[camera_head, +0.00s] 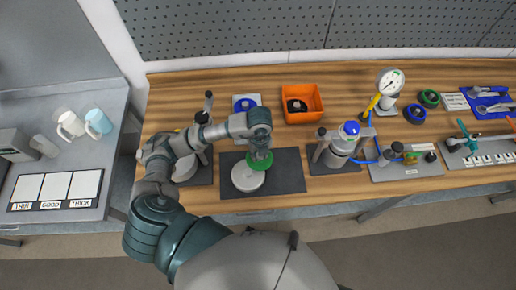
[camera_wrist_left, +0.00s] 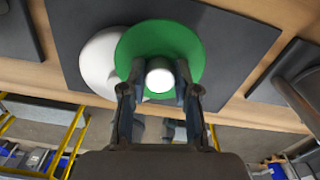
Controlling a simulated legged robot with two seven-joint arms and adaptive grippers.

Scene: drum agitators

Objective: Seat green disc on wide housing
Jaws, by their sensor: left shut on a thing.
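The green disc (camera_head: 258,162) has a pale round knob at its centre. My left gripper (camera_head: 259,156) is shut on that knob, and in the left wrist view (camera_wrist_left: 158,88) its two fingers stand on either side of it. The green disc also shows in the left wrist view (camera_wrist_left: 160,38). The wide housing, seen as a white round body (camera_head: 247,178), stands on a dark mat (camera_head: 291,170). In the left wrist view the housing (camera_wrist_left: 98,60) sticks out to the left of the disc, so the two are off centre. I cannot tell whether they touch. My right gripper is not in view.
An orange bin (camera_head: 303,116) and a blue disc on a white plate (camera_head: 245,103) lie behind. A blue-topped vessel on a stand (camera_head: 342,146) is to the right. A clamp stand (camera_head: 203,118) is to the left. The right part of the dark mat is bare.

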